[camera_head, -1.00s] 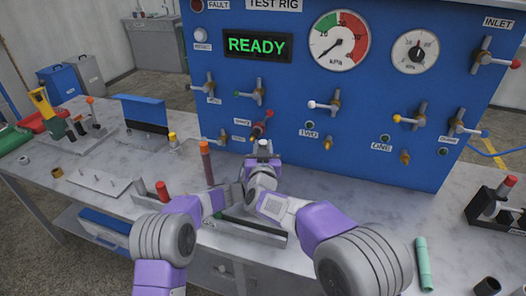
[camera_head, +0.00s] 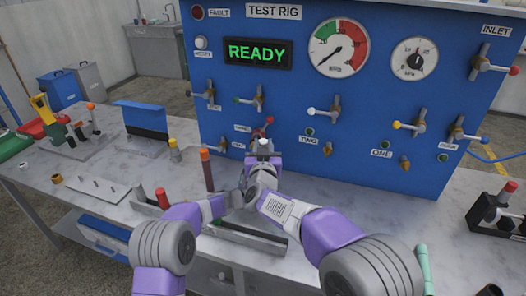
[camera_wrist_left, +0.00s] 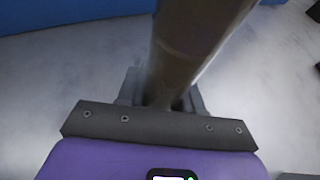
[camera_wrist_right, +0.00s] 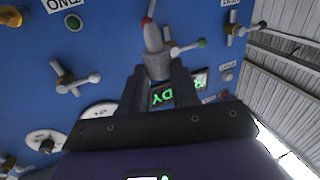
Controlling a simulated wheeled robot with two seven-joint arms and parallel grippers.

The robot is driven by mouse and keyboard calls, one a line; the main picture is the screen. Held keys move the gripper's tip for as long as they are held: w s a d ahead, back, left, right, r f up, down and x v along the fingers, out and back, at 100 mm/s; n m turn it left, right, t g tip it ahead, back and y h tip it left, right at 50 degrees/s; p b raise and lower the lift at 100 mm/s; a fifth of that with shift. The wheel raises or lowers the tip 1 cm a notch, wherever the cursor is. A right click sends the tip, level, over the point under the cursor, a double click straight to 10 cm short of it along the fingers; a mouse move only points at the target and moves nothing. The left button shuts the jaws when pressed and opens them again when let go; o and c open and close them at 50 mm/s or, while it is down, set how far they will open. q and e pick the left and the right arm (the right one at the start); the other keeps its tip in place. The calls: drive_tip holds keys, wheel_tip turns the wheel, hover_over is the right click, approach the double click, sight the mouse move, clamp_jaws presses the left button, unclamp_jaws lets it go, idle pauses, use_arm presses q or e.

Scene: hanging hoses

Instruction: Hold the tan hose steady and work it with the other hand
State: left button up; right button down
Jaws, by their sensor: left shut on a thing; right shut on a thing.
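A brown-grey tube (camera_wrist_left: 190,45), its colour fitting the tan hose in shade, runs from my left jaws toward the camera in the left wrist view. My left gripper (camera_wrist_left: 160,95) is shut on it; in the head view this gripper (camera_head: 238,194) is low over the bench. My right gripper (camera_head: 262,162) is just beyond it, near the panel. In the right wrist view my right gripper (camera_wrist_right: 160,82) is shut on a grey fitting (camera_wrist_right: 156,66) with a pale tapered end. In the head view my grippers hide most of the hose.
The blue test rig panel (camera_head: 300,100) with valve levers stands close behind my right gripper. An orange-topped rod (camera_head: 207,170) stands beside my left gripper. A teal cylinder (camera_head: 425,268) is at the right.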

idle(0.3)
use_arm(q)
drive_tip(key=o, duration=1.1)
drive_tip(key=shift+o, duration=0.2)
